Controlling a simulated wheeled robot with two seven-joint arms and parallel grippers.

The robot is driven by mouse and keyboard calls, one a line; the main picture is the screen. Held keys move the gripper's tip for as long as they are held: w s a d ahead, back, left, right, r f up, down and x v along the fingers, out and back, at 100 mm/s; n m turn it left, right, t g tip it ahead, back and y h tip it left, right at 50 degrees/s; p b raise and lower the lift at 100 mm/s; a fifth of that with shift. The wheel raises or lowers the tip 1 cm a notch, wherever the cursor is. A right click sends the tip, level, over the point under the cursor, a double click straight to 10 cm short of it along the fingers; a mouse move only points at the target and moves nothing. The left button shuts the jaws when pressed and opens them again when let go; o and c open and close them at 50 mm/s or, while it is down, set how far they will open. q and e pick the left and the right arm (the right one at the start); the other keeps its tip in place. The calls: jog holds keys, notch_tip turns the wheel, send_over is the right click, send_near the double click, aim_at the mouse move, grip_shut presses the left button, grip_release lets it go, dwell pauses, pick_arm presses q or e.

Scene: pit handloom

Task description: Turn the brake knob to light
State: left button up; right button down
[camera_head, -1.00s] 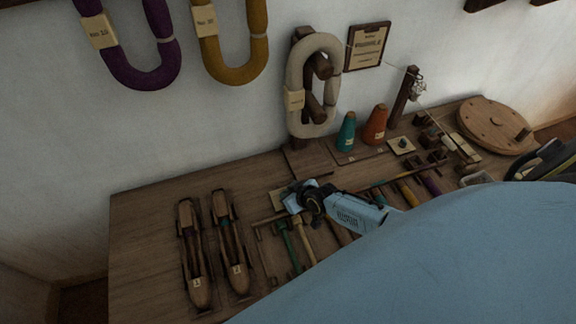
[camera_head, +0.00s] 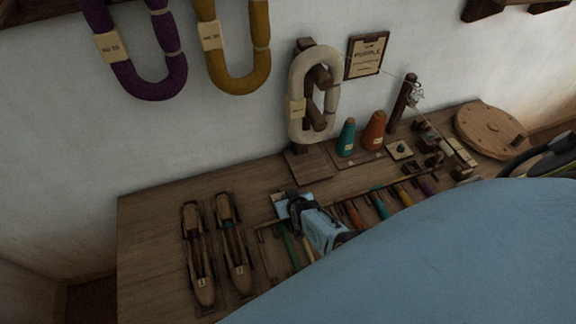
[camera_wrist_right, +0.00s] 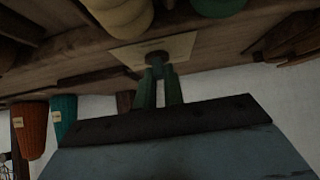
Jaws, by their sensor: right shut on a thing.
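The brake knob (camera_wrist_right: 156,58) is a small dark round piece on a pale labelled plate (camera_wrist_right: 180,47), in the right wrist view. My right gripper (camera_wrist_right: 160,72) is shut on the knob, its two narrow fingers over the plate. In the head view my right gripper (camera_head: 291,205) is low over the bench, right of the two wooden shuttles. It hides the knob there. The knob's pointing direction and the plate's lettering cannot be read. My left gripper is not in view.
A row of coloured-handled tools (camera_head: 378,204) lies beside my gripper. Behind are a cream skein on a stand (camera_head: 297,80), teal (camera_head: 346,137) and orange (camera_head: 374,130) cones. Two shuttles (camera_head: 233,245) lie left. A wooden disc (camera_head: 491,129) is far right. The bench's left end is bare.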

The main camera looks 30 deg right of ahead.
dwell(0.7)
jog(key=c, duration=1.5)
grip_release()
jog(key=shift+s+r+p, duration=0.3)
jog(key=shift+r+p, duration=0.1)
jog(key=shift+p, duration=0.15)
jog(key=p+v, duration=0.7)
jog(key=v, duration=0.5)
jog(key=shift+a, duration=0.3)
jog(key=shift+s+r, duration=0.1)
jog(key=shift+s, duration=0.05)
